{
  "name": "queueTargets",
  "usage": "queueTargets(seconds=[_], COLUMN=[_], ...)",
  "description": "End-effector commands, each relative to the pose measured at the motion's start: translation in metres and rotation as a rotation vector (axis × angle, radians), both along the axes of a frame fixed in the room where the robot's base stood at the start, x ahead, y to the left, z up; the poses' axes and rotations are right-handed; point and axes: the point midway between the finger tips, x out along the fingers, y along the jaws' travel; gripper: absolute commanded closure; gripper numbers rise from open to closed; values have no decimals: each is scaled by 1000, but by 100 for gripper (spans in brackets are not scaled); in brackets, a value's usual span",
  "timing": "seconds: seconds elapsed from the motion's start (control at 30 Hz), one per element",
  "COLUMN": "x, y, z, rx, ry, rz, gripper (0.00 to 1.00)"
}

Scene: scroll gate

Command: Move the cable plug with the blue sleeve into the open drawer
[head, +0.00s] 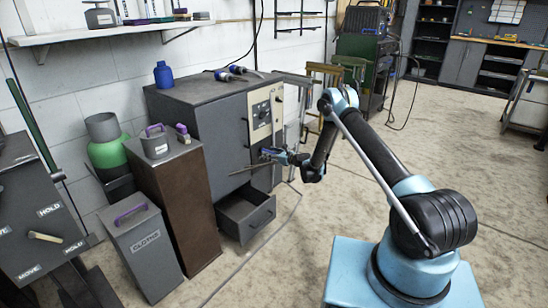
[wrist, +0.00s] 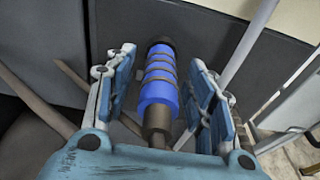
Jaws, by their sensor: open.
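In the wrist view, a cable plug with a ribbed blue sleeve (wrist: 158,82) and dark ends lies lengthwise between the fingers of my gripper (wrist: 163,62). The fingers are open, with a gap visible on both sides of the sleeve. In the head view, my gripper (head: 268,156) is at the front of the dark grey cabinet, above the open drawer (head: 258,218). The drawer is pulled out low on the cabinet and its visible inside looks empty. I cannot make out the plug at the gripper clearly in the head view.
The cabinet (head: 190,103) carries a blue bottle (head: 163,75) and blue-and-dark plugs (head: 228,75) on top. A brown pedestal (head: 178,205) and a grey box marked CLOTHS (head: 145,250) stand left of the drawer. Floor right of the drawer is mostly clear.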

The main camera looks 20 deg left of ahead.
Motion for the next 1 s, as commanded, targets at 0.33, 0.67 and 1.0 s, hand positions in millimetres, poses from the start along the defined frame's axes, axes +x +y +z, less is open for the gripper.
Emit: queueTargets(seconds=[0.33,0.67,1.0], x=[0,-1,-1], y=[1,1,0], z=[0,0,0], rx=[0,0,0], ry=[0,0,0], rz=[1,1,1], gripper=[78,100,100])
